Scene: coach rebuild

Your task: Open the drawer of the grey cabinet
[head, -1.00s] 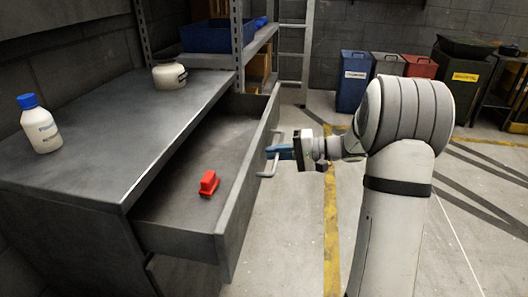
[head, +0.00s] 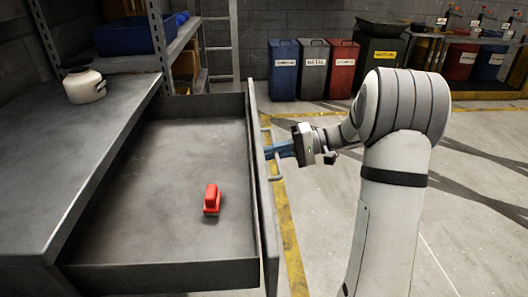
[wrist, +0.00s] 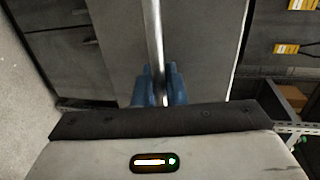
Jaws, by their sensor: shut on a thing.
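The grey cabinet (head: 75,165) stands at the left in the head view. Its drawer (head: 165,165) is pulled far out, and most of its floor shows. A red object (head: 212,199) lies in the drawer near its front. The drawer's bar handle (head: 275,168) is on the outer face; it also shows in the wrist view as a pale bar (wrist: 154,35). My gripper (head: 283,150) is at the handle, outside the drawer front. In the wrist view its blue fingers (wrist: 158,88) are shut around the bar.
A white pot (head: 85,86) stands on the cabinet top. A shelf with a blue crate (head: 130,38) is behind. Blue, grey and red bins (head: 312,70) stand by the back wall. The floor to the right of the drawer is clear, with a yellow line (head: 290,240).

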